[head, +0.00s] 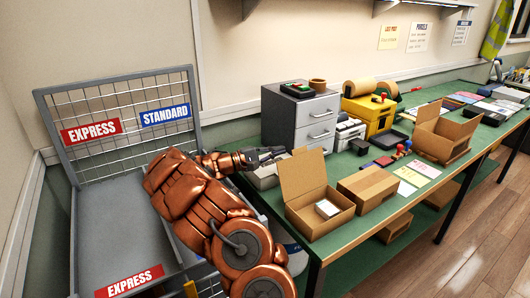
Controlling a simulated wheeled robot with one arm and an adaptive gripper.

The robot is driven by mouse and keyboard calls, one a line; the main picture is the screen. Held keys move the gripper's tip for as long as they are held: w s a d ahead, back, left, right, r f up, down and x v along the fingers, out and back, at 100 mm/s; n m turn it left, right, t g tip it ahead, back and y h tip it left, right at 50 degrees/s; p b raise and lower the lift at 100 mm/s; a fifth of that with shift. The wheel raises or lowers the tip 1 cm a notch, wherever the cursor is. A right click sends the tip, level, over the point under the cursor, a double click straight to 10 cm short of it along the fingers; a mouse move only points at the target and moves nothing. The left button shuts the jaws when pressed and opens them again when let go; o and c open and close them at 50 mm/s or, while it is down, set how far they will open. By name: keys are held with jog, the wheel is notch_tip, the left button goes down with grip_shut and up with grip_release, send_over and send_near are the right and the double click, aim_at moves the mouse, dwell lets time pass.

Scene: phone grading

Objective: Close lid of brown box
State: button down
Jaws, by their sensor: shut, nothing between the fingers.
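A brown cardboard box (336,222) stands open near the front left of the green table. Its lid (303,173) is raised at the back, roughly upright. A small white box (327,208) lies inside it. My gripper (280,153) is just behind and to the left of the raised lid, near its top edge. Its fingers are shut and hold nothing. I cannot tell whether it touches the lid. A closed brown box (367,186) sits right beside the open one. Another open brown box (447,133) stands farther right on the table.
A grey drawer unit (300,118) and a yellow case (368,120) stand behind the boxes. Papers (411,177) and stamps lie to the right. A wire cage (110,115) with EXPRESS and STANDARD signs is at the left. Another box (395,228) is on the lower shelf.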

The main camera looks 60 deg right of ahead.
aim_at(303, 170)
jog(key=shift+s+a+r+p, duration=0.1)
jog(key=shift+s+r+p, duration=0.2)
jog(key=shift+s, duration=0.45)
jog(key=shift+s+d+r+p, duration=0.1)
jog(key=shift+s+r+p, duration=0.15)
jog(key=shift+s, duration=0.55)
jog(key=shift+s+a+r+p, duration=0.1)
jog(key=shift+s+r+p, duration=0.2)
jog(key=shift+s, duration=0.45)
jog(key=shift+s+b, duration=0.1)
jog(key=shift+b, duration=0.35)
